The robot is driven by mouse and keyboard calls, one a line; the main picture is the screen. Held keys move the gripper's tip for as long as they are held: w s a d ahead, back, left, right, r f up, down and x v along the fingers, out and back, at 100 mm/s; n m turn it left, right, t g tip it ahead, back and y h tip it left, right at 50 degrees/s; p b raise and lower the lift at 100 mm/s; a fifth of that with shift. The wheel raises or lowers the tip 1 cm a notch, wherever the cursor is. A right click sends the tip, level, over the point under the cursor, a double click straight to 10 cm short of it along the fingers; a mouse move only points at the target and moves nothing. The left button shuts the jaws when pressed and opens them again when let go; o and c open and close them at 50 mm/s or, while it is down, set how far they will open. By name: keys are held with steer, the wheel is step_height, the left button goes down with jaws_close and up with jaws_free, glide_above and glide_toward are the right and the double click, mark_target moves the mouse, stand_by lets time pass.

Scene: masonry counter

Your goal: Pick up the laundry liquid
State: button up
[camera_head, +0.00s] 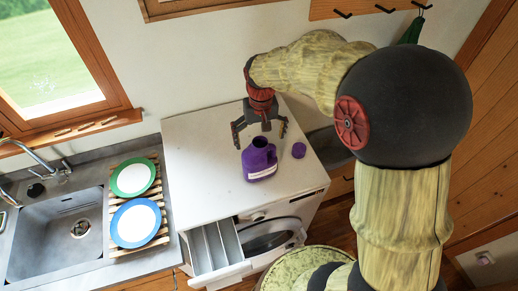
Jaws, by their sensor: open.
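The laundry liquid (259,161) is a purple bottle with a handle and a pale label. It stands upright on the white top of the washing machine (195,160), and its neck appears open. A purple cap (299,150) sits apart from it, just to its right. My gripper (260,141) points down with its fingers spread wide and holds nothing. In the picture it is just above and behind the bottle's neck. I cannot tell the exact height gap between them.
The washing machine's detergent drawer (213,247) is pulled out at the front. To the left, a green-rimmed plate (133,178) and a blue-rimmed plate (136,223) lie on a wooden rack beside the sink (52,243). The machine top left of the bottle is clear.

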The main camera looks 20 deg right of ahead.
steer(key=shift+w+f+p, duration=0.2)
steer(key=shift+w+p, duration=0.25)
step_height(320, 180, down, 8)
steer(key=shift+s+a+f+p, duration=0.1)
steer(key=shift+s+p, duration=0.05)
steer(key=shift+p, duration=0.5)
steer(key=c, duration=1.7)
steer(key=shift+r, duration=0.3)
